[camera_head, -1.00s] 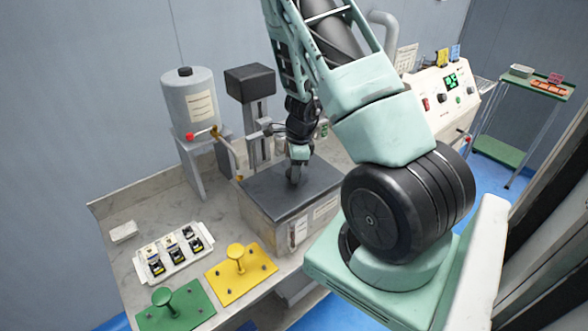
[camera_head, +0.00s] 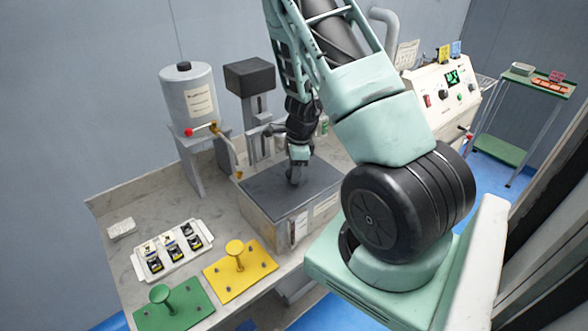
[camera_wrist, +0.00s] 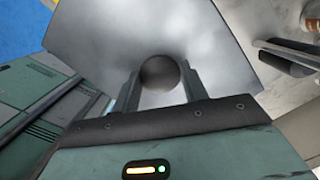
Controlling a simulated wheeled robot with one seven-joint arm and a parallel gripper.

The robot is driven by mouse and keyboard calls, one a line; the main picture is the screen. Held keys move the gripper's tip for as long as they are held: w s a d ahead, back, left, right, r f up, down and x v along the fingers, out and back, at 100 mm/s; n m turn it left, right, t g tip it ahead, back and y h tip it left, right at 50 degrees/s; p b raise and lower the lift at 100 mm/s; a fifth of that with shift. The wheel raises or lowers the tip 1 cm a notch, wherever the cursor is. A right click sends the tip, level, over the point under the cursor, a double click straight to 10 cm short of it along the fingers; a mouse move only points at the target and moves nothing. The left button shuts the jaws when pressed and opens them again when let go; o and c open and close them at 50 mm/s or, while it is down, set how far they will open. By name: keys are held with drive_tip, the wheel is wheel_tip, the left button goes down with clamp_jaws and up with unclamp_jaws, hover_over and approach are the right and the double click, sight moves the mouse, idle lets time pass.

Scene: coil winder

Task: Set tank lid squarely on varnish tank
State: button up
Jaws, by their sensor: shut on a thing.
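The tank lid (camera_head: 262,187) is a flat dark grey plate. It lies on top of the varnish tank (camera_head: 270,232), a grey box with labels on its front, on the bench. Its edges look about in line with the tank's walls in the head view; I cannot tell whether it is fully seated. My gripper (camera_head: 295,180) is over the middle of the lid. In the wrist view my gripper (camera_wrist: 160,85) is shut on the lid's round dark knob (camera_wrist: 160,72), with the lid plate (camera_wrist: 205,40) spread below it. The tank's inside is hidden.
A grey cylinder (camera_head: 190,95) on a stand with a red-knobbed tap and a column with a dark head (camera_head: 250,75) stand behind the tank. A white tray of coils (camera_head: 172,250), a yellow plate (camera_head: 240,272) and a green plate (camera_head: 175,308) lie at front left.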

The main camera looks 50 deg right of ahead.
drive_tip(key=o, duration=1.4)
drive_tip(key=r, duration=0.5)
drive_tip(key=s+d+r, duration=0.1)
drive_tip(key=r, duration=1.1)
drive_tip(key=shift+s+d+r+p, duration=0.15)
drive_tip(key=shift+s+d+p, duration=0.1)
drive_tip(key=shift+p, duration=0.05)
